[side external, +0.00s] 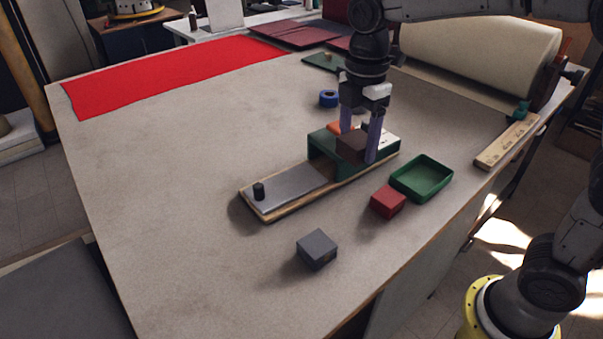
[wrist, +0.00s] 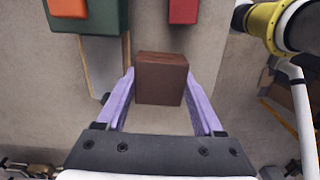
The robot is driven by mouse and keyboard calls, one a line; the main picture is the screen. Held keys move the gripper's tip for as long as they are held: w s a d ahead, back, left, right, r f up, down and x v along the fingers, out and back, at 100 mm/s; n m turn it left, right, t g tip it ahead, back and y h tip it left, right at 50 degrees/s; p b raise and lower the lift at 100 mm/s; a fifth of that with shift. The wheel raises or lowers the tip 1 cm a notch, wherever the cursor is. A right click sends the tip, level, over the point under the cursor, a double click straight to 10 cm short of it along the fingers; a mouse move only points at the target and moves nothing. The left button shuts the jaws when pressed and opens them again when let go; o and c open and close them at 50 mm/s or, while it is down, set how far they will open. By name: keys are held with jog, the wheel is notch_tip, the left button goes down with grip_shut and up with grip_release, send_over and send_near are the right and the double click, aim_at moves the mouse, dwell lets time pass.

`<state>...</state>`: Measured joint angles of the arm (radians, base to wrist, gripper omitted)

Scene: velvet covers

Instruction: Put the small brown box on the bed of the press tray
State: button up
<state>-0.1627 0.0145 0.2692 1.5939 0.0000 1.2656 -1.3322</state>
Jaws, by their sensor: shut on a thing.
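My gripper (side external: 359,143) has its two purple fingers on either side of the small brown box (side external: 352,147). In the wrist view the box (wrist: 161,78) sits level between the fingertips (wrist: 160,76). The press tray is a long wooden board with a grey metal bed (side external: 293,187), a black knob at its near left end and a green housing (side external: 322,155) over its far part. In the side view the box overlaps the housing. In the wrist view it is apart from the housing (wrist: 92,21), with bare table around it. Its exact height is unclear.
A red block (side external: 388,201) and an open green tray (side external: 421,178) stand right of the press. A grey block (side external: 317,250) lies nearer. A blue ring (side external: 328,98) lies behind; an orange block (wrist: 68,8) is by the housing.

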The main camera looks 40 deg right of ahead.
send_near(301, 177)
jog(key=s+r, duration=0.2)
jog(key=s, duration=0.3)
jog(key=w+f, duration=0.3)
jog(key=shift+w+d+f, duration=0.1)
jog(key=shift+w+f, duration=0.05)
jog(key=shift+f, duration=0.15)
jog(key=shift+w+f, duration=0.55)
jog(key=shift+f, duration=0.1)
jog(key=shift+w+f, duration=0.2)
jog(key=shift+f, duration=1.55)
jog(key=shift+f, duration=0.15)
jog(key=o, duration=1.4)
jog(key=shift+c, duration=0.2)
